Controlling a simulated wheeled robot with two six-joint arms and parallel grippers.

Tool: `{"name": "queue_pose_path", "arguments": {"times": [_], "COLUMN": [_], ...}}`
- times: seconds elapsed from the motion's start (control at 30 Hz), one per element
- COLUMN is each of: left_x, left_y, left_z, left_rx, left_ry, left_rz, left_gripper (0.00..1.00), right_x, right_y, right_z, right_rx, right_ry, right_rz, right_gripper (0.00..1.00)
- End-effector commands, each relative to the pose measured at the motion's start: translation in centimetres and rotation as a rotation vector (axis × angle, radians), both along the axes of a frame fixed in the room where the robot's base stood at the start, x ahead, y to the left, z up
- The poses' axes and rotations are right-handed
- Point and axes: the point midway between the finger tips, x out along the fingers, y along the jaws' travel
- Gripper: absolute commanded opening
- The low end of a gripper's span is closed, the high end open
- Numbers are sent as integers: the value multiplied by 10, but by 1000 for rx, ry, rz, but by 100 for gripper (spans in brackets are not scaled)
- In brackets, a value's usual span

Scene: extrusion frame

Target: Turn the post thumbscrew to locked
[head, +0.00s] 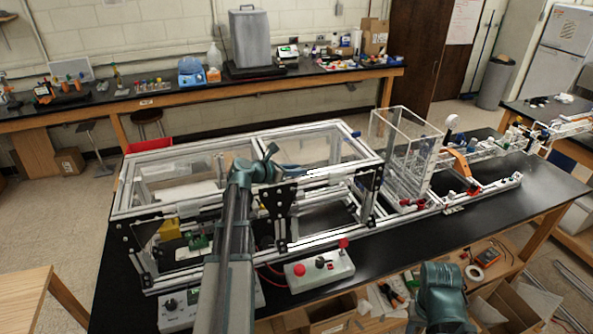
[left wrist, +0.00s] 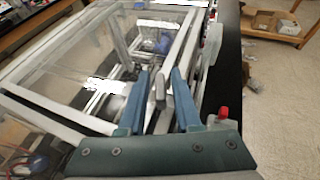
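The extrusion frame (head: 150,207) of pale bars with clear panels stands on the black bench; it also fills much of the left wrist view (left wrist: 55,108). My left gripper (head: 272,160) is over the frame's top, near its middle bar. In the left wrist view my left gripper (left wrist: 162,88) has its two blue-green fingers apart, with grey parts showing between them. I cannot tell whether these touch the fingers. I cannot pick out the post thumbscrew for sure. A small blue piece (head: 356,134) sits at the frame's far right corner. My right gripper is not clearly in view.
A control box (head: 318,270) with red knobs stands before the frame. A clear open box (head: 400,150) and a rail assembly (head: 490,190) stand to its right. Open cartons (head: 330,312) lie below the bench's front edge. Bare black bench top shows at front right.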

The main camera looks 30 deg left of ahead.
Motion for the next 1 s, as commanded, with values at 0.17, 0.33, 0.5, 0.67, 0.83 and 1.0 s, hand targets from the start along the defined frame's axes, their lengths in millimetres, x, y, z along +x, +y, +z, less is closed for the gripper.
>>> {"name": "queue_pose_path", "arguments": {"times": [0.17,0.33,0.5,0.67,0.83,1.0], "left_x": [0,0,1,4,4,1], "left_y": [0,0,1,5,4,2], "left_z": [0,0,0,0,0,0], "left_rx": [0,0,-1,-2,1,0], "left_ry": [0,0,1,3,2,1], "left_rz": [0,0,-19,-144,-298,-383], "left_gripper": [0,0,0,0,0,0], "right_x": [0,0,0,0,0,0], "right_y": [0,0,0,0,0,0], "right_z": [0,0,0,0,0,0], "right_rx": [0,0,0,0,0,0], "right_ry": [0,0,0,0,0,0], "right_rz": [0,0,0,0,0,0], "right_gripper": [50,50,50,50,50,50]}}
